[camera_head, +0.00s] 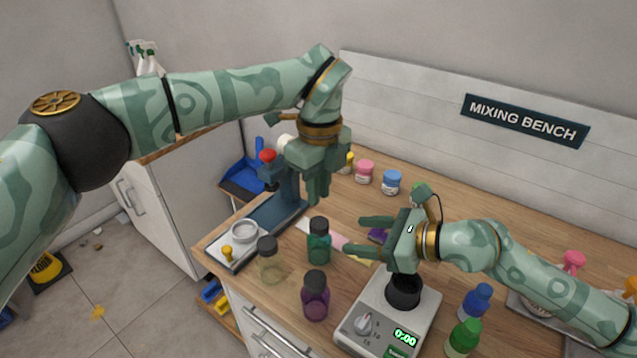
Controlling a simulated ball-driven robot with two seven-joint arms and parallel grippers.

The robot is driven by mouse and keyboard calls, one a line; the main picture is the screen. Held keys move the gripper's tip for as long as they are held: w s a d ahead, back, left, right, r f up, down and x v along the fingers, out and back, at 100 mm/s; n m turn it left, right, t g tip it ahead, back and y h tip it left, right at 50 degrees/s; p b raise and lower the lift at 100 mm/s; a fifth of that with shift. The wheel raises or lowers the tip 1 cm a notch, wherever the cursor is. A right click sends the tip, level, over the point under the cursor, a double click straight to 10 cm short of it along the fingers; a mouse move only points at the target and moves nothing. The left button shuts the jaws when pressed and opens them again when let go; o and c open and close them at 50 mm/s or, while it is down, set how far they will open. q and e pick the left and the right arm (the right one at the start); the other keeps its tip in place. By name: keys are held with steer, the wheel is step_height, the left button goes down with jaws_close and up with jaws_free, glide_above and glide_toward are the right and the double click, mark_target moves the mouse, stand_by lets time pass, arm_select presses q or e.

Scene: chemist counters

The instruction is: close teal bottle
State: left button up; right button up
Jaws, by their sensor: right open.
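The teal bottle (319,247) stands upright on the wooden bench, right of the press-like device.
A pale dark-topped bottle (270,263) and a purple bottle (315,298) stand near the front edge. A machine reading 0:00 (375,325) with a black cup (403,291) lies below my right gripper. Blue (475,302) and green bottles (463,338) stand right. Pink (364,172) and blue jars (391,183) stand behind.

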steer(key=v, duration=0.6)
steer(key=shift+s+d, duration=0.2)
steer(key=shift+d, duration=0.15)
